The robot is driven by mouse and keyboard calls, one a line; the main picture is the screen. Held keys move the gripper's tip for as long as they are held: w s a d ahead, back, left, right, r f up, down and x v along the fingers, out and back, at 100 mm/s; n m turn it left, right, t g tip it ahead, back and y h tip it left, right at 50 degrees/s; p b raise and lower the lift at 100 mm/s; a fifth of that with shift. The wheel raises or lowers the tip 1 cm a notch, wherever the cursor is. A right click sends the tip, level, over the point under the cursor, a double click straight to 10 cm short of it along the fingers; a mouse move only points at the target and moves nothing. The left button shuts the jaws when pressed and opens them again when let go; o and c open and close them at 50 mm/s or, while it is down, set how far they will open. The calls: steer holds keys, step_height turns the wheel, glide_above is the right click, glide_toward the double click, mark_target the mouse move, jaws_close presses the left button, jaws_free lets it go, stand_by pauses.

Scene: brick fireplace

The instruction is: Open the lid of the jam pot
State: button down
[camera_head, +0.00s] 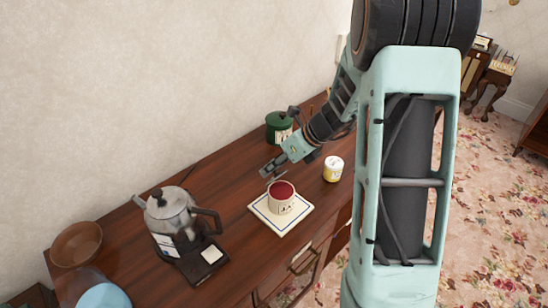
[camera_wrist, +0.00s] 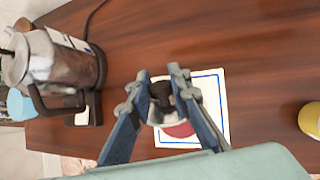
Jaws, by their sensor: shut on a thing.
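The jam pot (camera_head: 280,205) is a pale pot with dark lettering, standing upright on a white, blue-edged square plate (camera_head: 259,210). Its red contents show from above in the head view. In the wrist view part of the red (camera_wrist: 181,130) shows beyond the lid. My gripper (camera_head: 271,170) is above and just behind the pot. In the wrist view my gripper (camera_wrist: 163,85) is shut on the dark knob (camera_wrist: 161,91) of a pale round lid (camera_wrist: 157,115). The lid is apart from the pot's rim; it is hardly visible in the head view.
A metal kettle (camera_head: 171,215) on a dark base stands left of the plate. A yellow-and-white jar (camera_head: 333,169) is to the right, and a green canister (camera_head: 279,128) stands behind by the wall. A brown bowl (camera_head: 76,243) is at the far left. Bare wood lies between kettle and plate.

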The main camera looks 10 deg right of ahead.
steer(key=shift+w+a+f+m+g+h+p, duration=0.15)
steer(key=shift+w+a+f+g+h+p, duration=0.2)
steer(key=shift+w+g+h, duration=0.55)
steer(key=shift+w+a+f+m+g+h+p, duration=0.2)
steer(key=shift+w+a+g+h, duration=0.3)
steer(key=shift+g, duration=0.8)
steer(key=shift+w+a+f+m+g+h+p, duration=0.2)
steer(key=shift+w+a+g+h, duration=0.25)
steer(key=shift+g+h, duration=0.55)
steer(key=shift+f, duration=0.1)
steer(key=c, duration=1.7)
jaws_free()
steer(key=shift+c, duration=0.2)
steer(key=v, duration=1.2)
steer(key=shift+w, duration=0.25)
steer(key=shift+d, duration=0.1)
